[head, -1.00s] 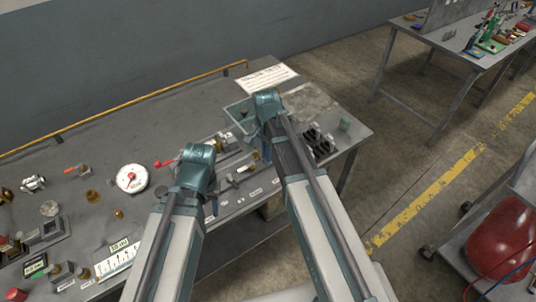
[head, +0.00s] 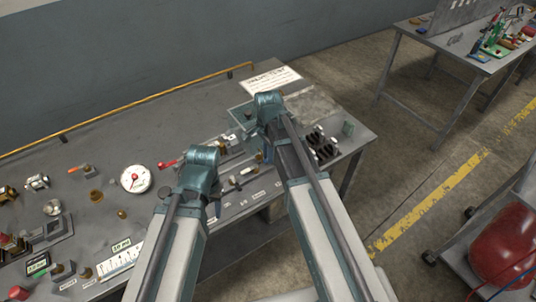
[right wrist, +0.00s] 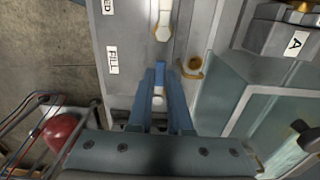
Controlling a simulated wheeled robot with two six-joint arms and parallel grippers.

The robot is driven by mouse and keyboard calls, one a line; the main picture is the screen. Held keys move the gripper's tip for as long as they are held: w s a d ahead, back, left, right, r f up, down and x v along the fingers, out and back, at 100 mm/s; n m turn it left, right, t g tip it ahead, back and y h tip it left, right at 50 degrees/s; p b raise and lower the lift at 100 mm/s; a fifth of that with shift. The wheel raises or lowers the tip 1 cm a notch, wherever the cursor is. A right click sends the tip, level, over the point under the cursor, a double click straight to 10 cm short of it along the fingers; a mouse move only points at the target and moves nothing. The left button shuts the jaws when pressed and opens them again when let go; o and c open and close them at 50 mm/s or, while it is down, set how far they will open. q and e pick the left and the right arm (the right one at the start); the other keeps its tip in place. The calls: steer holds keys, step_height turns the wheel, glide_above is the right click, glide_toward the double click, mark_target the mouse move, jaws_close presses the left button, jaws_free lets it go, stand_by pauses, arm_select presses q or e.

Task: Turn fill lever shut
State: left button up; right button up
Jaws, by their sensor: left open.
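In the right wrist view, a FILL label (right wrist: 112,60) lies on a grey panel strip left of my right gripper (right wrist: 158,70). The gripper's two blue fingers point along the strip, close together. A small white part (right wrist: 158,97) shows between them; I cannot tell whether they touch it or whether it is the fill lever. A white-ended handle (right wrist: 163,22) lies just beyond the fingertips. In the head view my right gripper (head: 262,152) is mostly hidden by its wrist. My left gripper (head: 213,208) is open over the bench's front part, largely hidden by its wrist.
A brass hook (right wrist: 190,70) stands right of the right fingertips. Black pieces (head: 320,147) stand near the right edge. A yellow rail (head: 130,103) runs behind.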

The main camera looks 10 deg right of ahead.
steer(key=o, duration=0.4)
steer(key=shift+o, duration=0.2)
